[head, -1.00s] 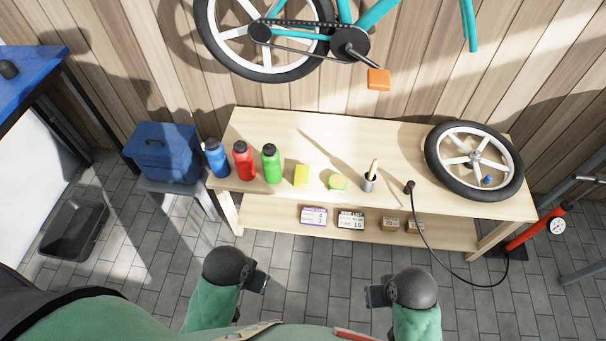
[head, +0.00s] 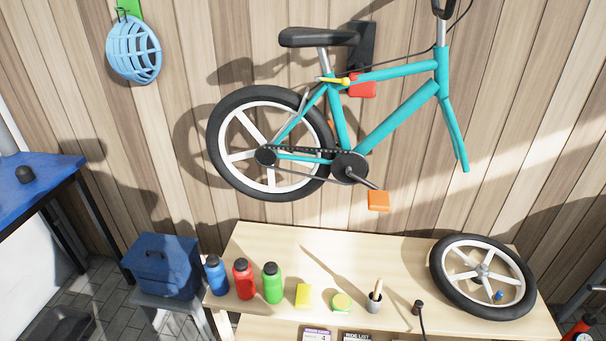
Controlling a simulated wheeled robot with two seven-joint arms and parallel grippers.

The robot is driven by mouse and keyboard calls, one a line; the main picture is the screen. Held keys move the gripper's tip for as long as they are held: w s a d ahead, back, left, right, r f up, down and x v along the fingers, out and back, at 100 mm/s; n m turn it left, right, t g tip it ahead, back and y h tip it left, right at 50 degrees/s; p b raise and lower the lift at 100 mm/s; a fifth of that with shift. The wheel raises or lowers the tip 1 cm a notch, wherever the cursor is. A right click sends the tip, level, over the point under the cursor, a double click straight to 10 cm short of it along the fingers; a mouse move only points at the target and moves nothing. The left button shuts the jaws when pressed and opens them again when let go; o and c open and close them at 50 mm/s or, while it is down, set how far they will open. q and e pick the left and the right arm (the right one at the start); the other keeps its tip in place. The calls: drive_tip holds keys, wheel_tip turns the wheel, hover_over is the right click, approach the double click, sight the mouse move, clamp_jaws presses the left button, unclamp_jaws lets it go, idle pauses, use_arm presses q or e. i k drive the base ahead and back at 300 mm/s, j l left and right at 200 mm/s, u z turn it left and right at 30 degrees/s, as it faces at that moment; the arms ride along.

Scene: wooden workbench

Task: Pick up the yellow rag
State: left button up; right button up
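A yellow block-like item (head: 303,294) stands on the wooden workbench (head: 400,262), right of the green bottle (head: 272,283); I cannot tell whether it is the rag or a sponge. A smaller yellow-and-green item (head: 341,302) lies to its right. Another small yellow thing (head: 336,81) is on the bicycle frame, beside a red piece (head: 362,86); it is too small to identify. Neither of my grippers is in view.
A blue bottle (head: 216,275) and a red bottle (head: 243,279) stand left of the green one. A cup (head: 374,303) and a loose wheel (head: 483,277) are to the right. A bicycle (head: 400,125) hangs on the wall. The bench's back middle is clear.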

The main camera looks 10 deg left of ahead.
sight(304, 297)
drive_tip(key=l+u, duration=0.2)
drive_tip(key=l, duration=0.45)
drive_tip(key=l+u, duration=0.25)
drive_tip(key=l, duration=0.45)
drive_tip(key=k+l+u, duration=0.2)
drive_tip(key=l, duration=0.45)
drive_tip(key=i+l, duration=0.05)
drive_tip(key=i, duration=0.05)
